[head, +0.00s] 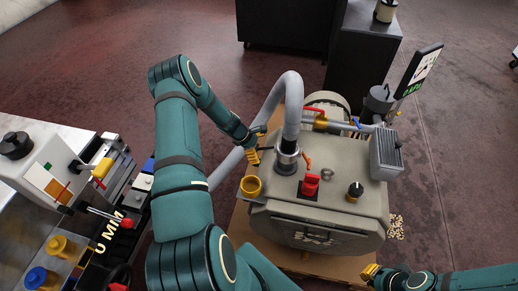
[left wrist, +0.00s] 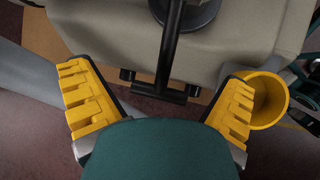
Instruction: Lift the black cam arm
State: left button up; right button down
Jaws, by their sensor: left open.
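The black cam arm (left wrist: 170,58) is a bar with a short crosspiece at its near end in the left wrist view. It extends from a dark round fitting (left wrist: 186,10). In the head view this is the grey hose coupling (head: 288,160) on the beige machine, with the arm (head: 268,148) showing as a thin dark bar. My left gripper (head: 255,144) is open beside the coupling. Its yellow fingers (left wrist: 162,105) stand either side of the arm's end, apart from it. My right gripper (head: 370,271) is at the lower right, partly seen, away from the coupling.
A yellow cup (left wrist: 265,100) is close to the left gripper's right finger; it also shows in the head view (head: 251,187). A grey hose (head: 291,100) curves above the coupling. A red knob (head: 310,185) and orange lever (head: 308,162) stand nearby on the machine (head: 325,232).

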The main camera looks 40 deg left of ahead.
pick_arm(q)
jog(key=v, duration=1.2)
